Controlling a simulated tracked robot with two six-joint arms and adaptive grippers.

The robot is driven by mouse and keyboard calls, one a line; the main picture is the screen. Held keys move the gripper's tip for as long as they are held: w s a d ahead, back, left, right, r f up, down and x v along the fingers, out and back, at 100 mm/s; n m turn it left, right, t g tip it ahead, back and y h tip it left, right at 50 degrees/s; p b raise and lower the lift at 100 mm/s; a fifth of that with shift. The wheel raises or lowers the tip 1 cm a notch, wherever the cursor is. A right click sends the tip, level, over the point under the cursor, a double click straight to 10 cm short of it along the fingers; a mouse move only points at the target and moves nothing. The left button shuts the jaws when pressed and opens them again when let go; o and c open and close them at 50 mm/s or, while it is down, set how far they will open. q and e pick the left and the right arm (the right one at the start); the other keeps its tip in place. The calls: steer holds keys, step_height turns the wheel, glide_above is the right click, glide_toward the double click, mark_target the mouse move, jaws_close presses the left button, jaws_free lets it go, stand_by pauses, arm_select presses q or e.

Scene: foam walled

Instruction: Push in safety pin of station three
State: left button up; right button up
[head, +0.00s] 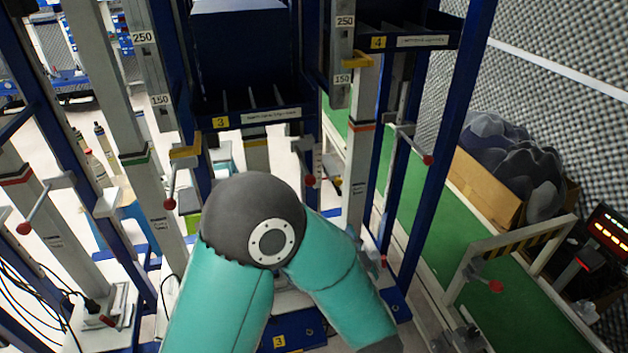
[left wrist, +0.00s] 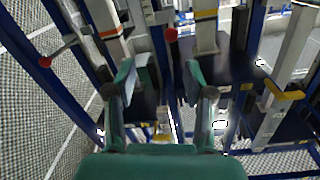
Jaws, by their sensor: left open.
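Station three shows a yellow 3 label on its blue shelf (head: 249,118) and another on its blue base (head: 279,341). Red-ball safety pins stand either side of that shelf, one on the left (head: 169,203) and one on the right (head: 309,180); I cannot tell which one belongs to station three. My teal arm hides the posts' lower middle, and no gripper shows in the head view. In the left wrist view my left gripper (left wrist: 159,80) is open and empty. A red pin ball (left wrist: 171,35) appears between and beyond its fingertips, apart from them. My right gripper is not in view.
More red-ball pins sit on the far left post (head: 24,228) and right post (head: 427,160). A blue shelf marked 4 (head: 455,40) is at upper right. Blue uprights and grey posts crowd the space. A green strip (head: 425,230) and cardboard box (head: 485,187) lie to the right.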

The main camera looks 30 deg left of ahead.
mark_target(312, 183)
arm_select(q)
steer(key=shift+n+y, duration=0.3)
steer(key=shift+y, duration=0.2)
steer(key=p+x, duration=0.1)
steer(key=x, duration=0.4)
steer(key=p+x, duration=0.2)
steer(key=x, duration=0.4)
steer(key=r+p+x, duration=0.1)
steer(key=x, duration=0.4)
steer(key=shift+s+a+p, duration=0.25)
steer(key=shift+a+p, duration=0.1)
steer(key=shift+a, duration=0.15)
jaws_close()
